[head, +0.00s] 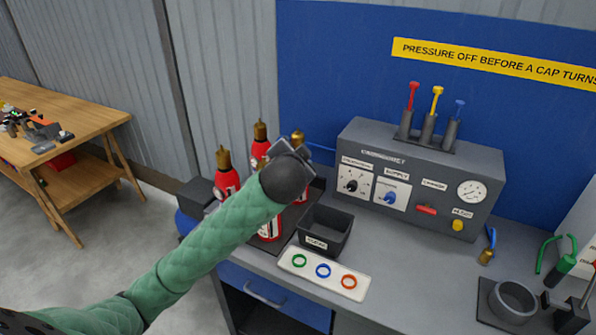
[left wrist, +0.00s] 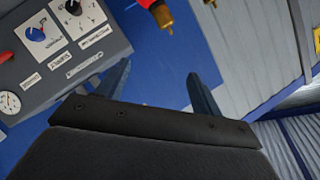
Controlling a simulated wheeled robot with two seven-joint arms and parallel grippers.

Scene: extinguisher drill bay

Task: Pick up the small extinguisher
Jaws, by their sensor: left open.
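Several red extinguishers with brass tops stand close together on the bench in the head view. One is at the left (head: 226,178), one at the back (head: 260,147), and one in front (head: 269,228) is partly covered by my arm. I cannot tell which is the small one. My left gripper (head: 302,151) is over the group, its dark wrist hiding parts of them. In the left wrist view my left gripper (left wrist: 160,70) is open with nothing between its fingers. A red extinguisher with a brass top (left wrist: 164,22) lies beyond the fingertips, cut by the top edge. My right gripper is out of view.
A dark open bin (head: 340,222) and a white card with three coloured rings (head: 312,273) are right of the extinguishers. A grey control box (head: 440,165) with knobs and levers stands behind. A grey cup (head: 513,303) is at the right. A wooden table (head: 80,117) stands far left.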

